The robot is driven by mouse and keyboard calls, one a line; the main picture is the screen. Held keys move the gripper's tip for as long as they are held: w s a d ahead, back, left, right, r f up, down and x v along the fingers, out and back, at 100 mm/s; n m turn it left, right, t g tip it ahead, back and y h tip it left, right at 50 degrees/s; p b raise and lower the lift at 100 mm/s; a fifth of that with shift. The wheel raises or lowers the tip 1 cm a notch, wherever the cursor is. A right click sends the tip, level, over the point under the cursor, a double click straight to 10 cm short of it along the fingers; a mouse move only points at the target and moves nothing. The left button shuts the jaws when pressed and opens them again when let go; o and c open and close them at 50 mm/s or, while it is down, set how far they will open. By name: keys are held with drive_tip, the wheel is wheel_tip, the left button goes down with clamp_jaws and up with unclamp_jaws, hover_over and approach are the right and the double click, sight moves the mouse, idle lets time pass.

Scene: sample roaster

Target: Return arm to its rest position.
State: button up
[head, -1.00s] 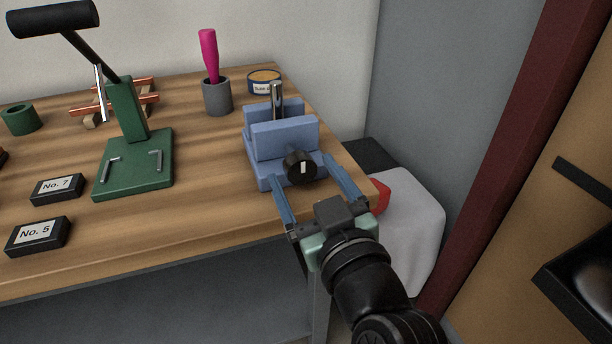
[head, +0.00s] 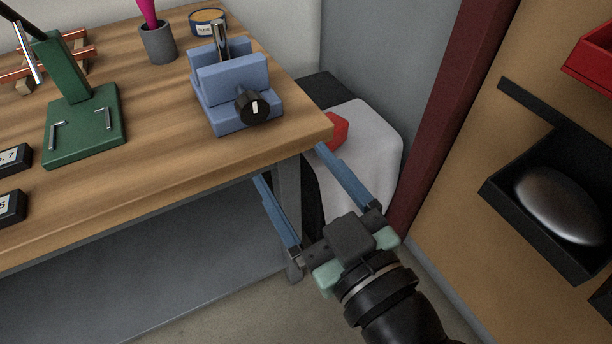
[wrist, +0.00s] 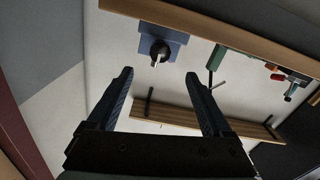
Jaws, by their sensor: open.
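My gripper (head: 292,178) is open and empty in the head view. Its two blue fingers stand wide apart, in front of the workbench's (head: 150,180) right front corner. The fingers also show in the wrist view (wrist: 160,95), with nothing between them. The blue vise (head: 232,92) with a black knob (head: 252,107) stands on the bench near that corner, apart from the gripper. The vise shows past the fingers in the wrist view (wrist: 160,45). A metal rod (head: 220,40) stands upright in the vise.
A green press (head: 85,125), a grey cup (head: 158,42) and a round tin (head: 207,22) stand on the bench. A white bin-like object (head: 365,150) with a red item (head: 333,130) is beyond the gripper. A black tray (head: 510,195) is on the right wall.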

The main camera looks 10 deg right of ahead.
drive_tip(key=shift+s+d, duration=0.25)
drive_tip(key=shift+s, duration=0.45)
